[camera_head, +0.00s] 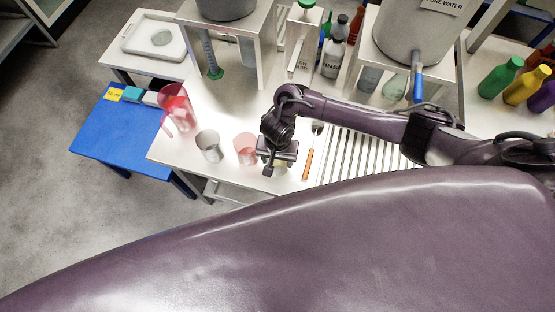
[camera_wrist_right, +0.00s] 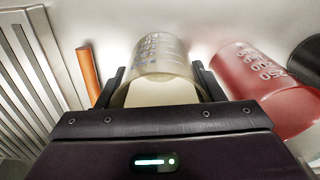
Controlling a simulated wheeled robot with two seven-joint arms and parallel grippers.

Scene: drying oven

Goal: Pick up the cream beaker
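The cream beaker (camera_wrist_right: 160,60) is a clear, marked cup with cream-coloured contents. It lies between the two fingers of my right gripper (camera_wrist_right: 160,85) in the right wrist view. The fingers are spread on either side of it, with a small gap showing at the left finger; contact on the right is hard to tell. In the head view the right gripper (camera_head: 277,160) is low over the white table, and the beaker (camera_head: 281,165) is mostly hidden beneath it. My left gripper is not in view.
A red beaker (camera_head: 245,148) stands close left of the gripper, also in the wrist view (camera_wrist_right: 262,80). A grey beaker (camera_head: 208,145) and red pitcher (camera_head: 177,107) are farther left. An orange-handled tool (camera_head: 308,162) and slatted rack (camera_head: 355,160) lie right.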

